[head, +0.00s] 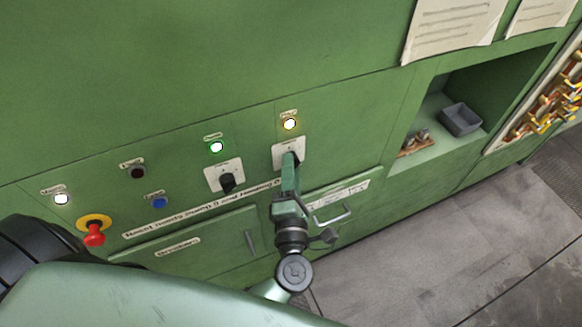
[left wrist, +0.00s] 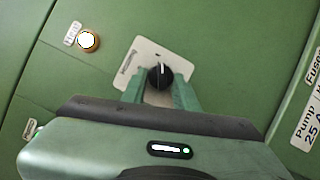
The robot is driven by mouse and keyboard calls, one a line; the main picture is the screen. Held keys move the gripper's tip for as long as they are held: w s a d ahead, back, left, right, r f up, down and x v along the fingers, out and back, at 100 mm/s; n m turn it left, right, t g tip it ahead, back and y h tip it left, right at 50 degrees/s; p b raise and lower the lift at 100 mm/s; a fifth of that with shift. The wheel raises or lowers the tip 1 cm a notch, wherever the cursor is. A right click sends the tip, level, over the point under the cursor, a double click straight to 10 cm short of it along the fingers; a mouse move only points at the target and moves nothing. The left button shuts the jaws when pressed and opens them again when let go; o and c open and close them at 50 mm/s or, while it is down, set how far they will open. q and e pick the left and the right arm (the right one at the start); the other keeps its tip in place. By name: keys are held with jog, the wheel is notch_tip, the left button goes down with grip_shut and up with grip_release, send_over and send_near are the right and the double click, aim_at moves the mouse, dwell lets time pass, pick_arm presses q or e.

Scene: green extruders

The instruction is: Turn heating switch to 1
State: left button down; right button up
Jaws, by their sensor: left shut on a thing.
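The heating switch is a black rotary knob (left wrist: 160,74) on a pale square plate (head: 277,157), at the centre right of the green panel. A lit yellowish-white lamp (head: 289,123) labelled Heat sits above it. My left gripper (head: 290,163) reaches up to the plate and hides most of the knob in the head view. In the left wrist view, the left gripper's fingers (left wrist: 160,87) are on both sides of the knob, shut on it. The knob's white mark points roughly up in that view. The plate's position numbers are too small to read. My right gripper is not in view.
A second black switch (head: 228,183) with a lit green lamp (head: 216,147) sits to the left. A red emergency button (head: 94,236), a blue button (head: 159,202) and a drawer handle (head: 331,217) are nearby. An open niche (head: 430,145) holds a grey bin (head: 460,119).

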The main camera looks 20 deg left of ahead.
pick_arm(q)
jog(key=c, duration=1.1)
grip_release()
jog(key=shift+s+f, duration=0.1)
jog(key=b+v, duration=0.3)
jog(key=v, duration=0.4)
jog(key=shift+s+d+b, duration=0.2)
jog(key=shift+s+b, duration=0.05)
jog(key=shift+b, duration=0.15)
